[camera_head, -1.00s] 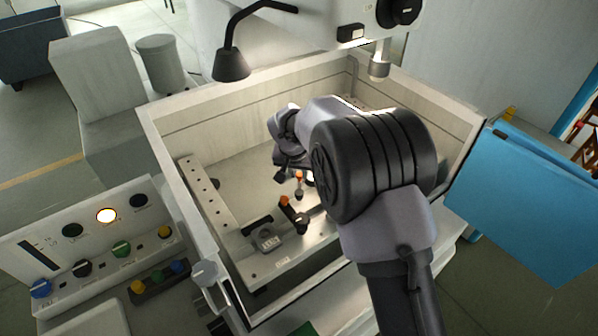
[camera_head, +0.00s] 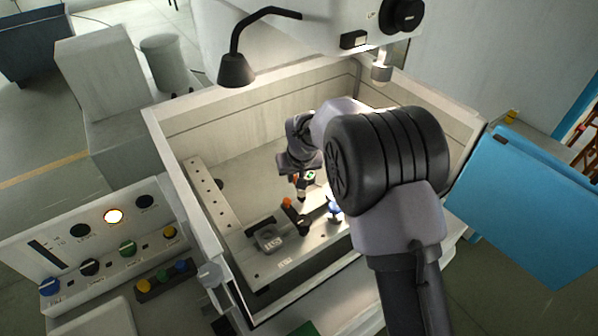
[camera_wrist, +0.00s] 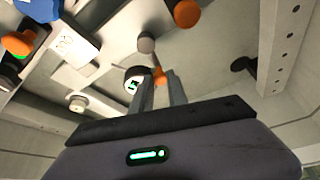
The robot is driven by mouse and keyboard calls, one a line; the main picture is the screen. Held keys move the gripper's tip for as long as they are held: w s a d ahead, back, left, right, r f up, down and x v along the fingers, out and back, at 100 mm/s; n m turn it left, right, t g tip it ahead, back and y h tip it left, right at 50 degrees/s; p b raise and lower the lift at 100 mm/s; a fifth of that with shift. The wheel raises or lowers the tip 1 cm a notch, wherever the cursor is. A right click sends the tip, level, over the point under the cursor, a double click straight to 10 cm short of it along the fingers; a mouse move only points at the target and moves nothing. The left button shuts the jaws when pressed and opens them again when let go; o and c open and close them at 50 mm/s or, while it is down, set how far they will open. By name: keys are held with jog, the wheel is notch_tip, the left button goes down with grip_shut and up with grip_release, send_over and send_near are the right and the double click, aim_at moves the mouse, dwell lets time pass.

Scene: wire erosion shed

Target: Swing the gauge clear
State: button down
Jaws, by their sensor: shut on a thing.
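The gauge (camera_wrist: 134,84) has a round dark face with a green display, just left of the fingertips in the wrist view. In the head view the gauge (camera_head: 311,177) shows as a small green-lit face beside the hand. My gripper (camera_wrist: 160,82) is shut on a small orange piece (camera_wrist: 159,76) that appears to belong to the gauge; the fingers hide most of it. In the head view my gripper (camera_head: 299,176) is low inside the pale tank, partly hidden by my arm.
Tank walls (camera_head: 190,230) surround the work area. An orange-ended clamp (camera_head: 288,203) and a blue knob (camera_head: 335,209) stand near the hand. The machine head (camera_head: 381,72) hangs over the back. A drilled rail (camera_head: 205,190) runs along the left. A blue door (camera_head: 520,205) is at right.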

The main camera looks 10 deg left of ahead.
jog(key=shift+s+a+n+g+y+b, duration=0.25)
jog(key=shift+n+b, duration=0.2)
jog(key=shift+n, duration=0.55)
jog(key=shift+s+a+n+g+y+b, duration=0.15)
jog(key=shift+s+n+g+y+b, duration=0.25)
jog(key=shift+n, duration=0.6)
jog(key=shift+s+a+n+g+y+b, duration=0.2)
jog(key=shift+n+b, duration=0.3)
jog(key=shift+n, duration=0.5)
jog(key=c, duration=1.3)
grip_release()
jog(key=shift+r, duration=0.1)
jog(key=p+v, duration=0.3)
jog(key=v, duration=1.4)
jog(key=shift+d+r, duration=0.1)
jog(key=shift+d, duration=0.05)
